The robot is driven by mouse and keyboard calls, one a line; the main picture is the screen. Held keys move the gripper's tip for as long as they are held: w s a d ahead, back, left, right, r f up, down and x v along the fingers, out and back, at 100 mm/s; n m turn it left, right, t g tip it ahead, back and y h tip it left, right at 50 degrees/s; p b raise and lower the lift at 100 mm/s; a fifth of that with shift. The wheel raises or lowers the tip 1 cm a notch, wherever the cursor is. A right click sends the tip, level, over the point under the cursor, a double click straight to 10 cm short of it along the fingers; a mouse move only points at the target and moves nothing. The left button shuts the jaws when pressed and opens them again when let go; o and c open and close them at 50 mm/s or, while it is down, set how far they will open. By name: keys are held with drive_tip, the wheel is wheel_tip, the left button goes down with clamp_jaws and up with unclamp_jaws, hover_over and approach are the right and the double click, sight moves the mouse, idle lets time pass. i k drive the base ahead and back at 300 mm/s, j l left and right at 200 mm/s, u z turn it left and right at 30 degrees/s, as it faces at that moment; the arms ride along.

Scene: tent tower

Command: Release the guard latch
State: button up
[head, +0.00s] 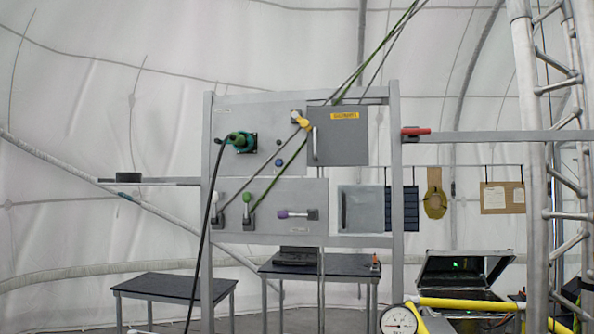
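No part is clearly marked as the guard latch. A grey box (352,150) with a yellow label (345,115) is on the upper right of the panel frame (396,185). A silver bar handle (315,143) stands on its left edge, and the box looks shut. Just left of it, a yellow handle (303,123) slants down to the right from a small pale mount. Below, a pale door (366,209) with a dark upright handle (344,210) looks shut. My gripper is not in view.
The panel also bears a green connector (243,142) with a black cable, a blue knob (278,162), and white (215,199), green (247,197) and purple-tipped (290,214) levers. Right are a red handle (416,131), a truss (560,75) and a gauge (398,320).

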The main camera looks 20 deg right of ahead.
sight(304, 124)
drive_tip(key=j+z, duration=0.75)
drive_tip(key=j, duration=0.15)
drive_tip(key=j+z, duration=0.4)
